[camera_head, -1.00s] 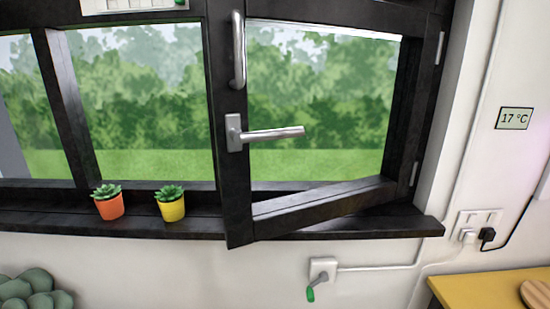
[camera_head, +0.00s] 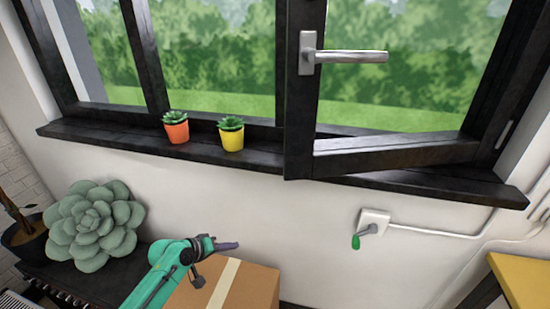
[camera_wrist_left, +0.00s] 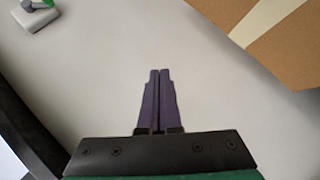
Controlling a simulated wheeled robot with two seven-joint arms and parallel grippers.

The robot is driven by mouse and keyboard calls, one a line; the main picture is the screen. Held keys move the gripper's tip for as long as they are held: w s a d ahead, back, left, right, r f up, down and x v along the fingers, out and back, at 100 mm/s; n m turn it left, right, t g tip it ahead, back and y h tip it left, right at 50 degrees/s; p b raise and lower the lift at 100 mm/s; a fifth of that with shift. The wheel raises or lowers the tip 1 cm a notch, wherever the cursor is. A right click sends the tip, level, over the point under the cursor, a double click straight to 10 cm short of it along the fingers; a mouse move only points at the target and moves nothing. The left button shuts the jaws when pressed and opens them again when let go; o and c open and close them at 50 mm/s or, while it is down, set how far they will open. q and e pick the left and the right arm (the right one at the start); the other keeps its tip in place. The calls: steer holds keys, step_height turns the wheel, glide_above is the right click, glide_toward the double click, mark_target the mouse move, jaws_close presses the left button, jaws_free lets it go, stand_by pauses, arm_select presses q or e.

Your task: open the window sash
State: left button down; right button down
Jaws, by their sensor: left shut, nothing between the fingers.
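The window sash (camera_head: 300,100) has a dark frame and is swung partly open into the room, its free edge standing out over the sill. Its silver lever handle (camera_head: 350,57) points sideways to the right. My left gripper (camera_head: 232,246) is in front of the white wall, below the sill and left of the sash, and does not touch the handle. In the left wrist view its two purple fingers (camera_wrist_left: 158,100) are together with nothing between them. My right gripper is in neither view.
A red pot (camera_head: 176,132) and a yellow pot (camera_head: 231,139) with succulents stand on the sill (camera_head: 110,138). A cardboard box (camera_head: 255,288) is below my left gripper. A wall crank (camera_head: 368,228) with a green knob is to the right. A large succulent (camera_head: 96,225) sits at left.

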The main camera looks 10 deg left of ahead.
arm_select(q)
steer(key=w+d+r+n+t+h, duration=0.15)
steer(key=r+h, duration=0.25)
steer(key=r, duration=1.2)
steer(key=w+d+r+n+t+h, duration=0.1)
steer(key=w+d+r+t+h, duration=0.15)
steer(key=r, duration=1.35)
steer(key=w+d+h+p, duration=0.1)
steer(key=w+d+p, duration=0.2)
steer(key=d+p, duration=0.4)
steer(key=shift+d+r+g, duration=0.15)
steer(key=shift+d+g, duration=0.25)
steer(key=shift+d, duration=0.45)
